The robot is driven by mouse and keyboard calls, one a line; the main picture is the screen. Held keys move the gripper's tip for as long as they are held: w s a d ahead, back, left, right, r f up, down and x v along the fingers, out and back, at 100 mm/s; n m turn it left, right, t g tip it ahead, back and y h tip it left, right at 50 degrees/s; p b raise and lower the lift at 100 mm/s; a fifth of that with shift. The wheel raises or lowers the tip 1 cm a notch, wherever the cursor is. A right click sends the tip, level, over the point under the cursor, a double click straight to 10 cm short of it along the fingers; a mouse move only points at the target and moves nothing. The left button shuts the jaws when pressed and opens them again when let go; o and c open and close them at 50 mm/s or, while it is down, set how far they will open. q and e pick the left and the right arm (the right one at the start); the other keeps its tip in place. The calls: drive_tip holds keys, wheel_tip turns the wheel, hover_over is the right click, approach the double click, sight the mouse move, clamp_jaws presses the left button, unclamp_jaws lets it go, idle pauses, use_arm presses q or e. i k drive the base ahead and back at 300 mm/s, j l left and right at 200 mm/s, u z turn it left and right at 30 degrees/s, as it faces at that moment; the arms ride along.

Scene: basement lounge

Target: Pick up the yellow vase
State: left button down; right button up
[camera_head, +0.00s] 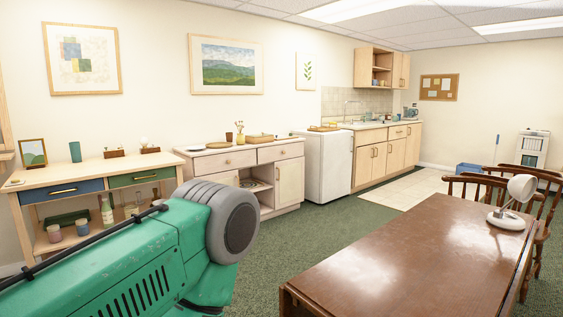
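A small yellow vase (240,139) with a few thin stems stands upright on top of the wooden sideboard (223,162) by the back wall. It is far from me and small in the view. A brown cup-like object (229,137) stands just to its left, and a low wooden tray (260,138) is just to its right. Neither of my grippers is in view. A large green and grey part at the lower left, seemingly my own arm, covers the floor and part of the furniture there.
A brown table (400,255) with a white lamp (510,205) fills the lower right, with wooden chairs behind it. A console with blue and green drawers (140,177) stands at left. A white fridge (325,165) adjoins the sideboard. Green carpet (310,230) lies clear between sideboard and table.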

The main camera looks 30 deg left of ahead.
sight(240, 140)
drive_tip(key=u, duration=1.15)
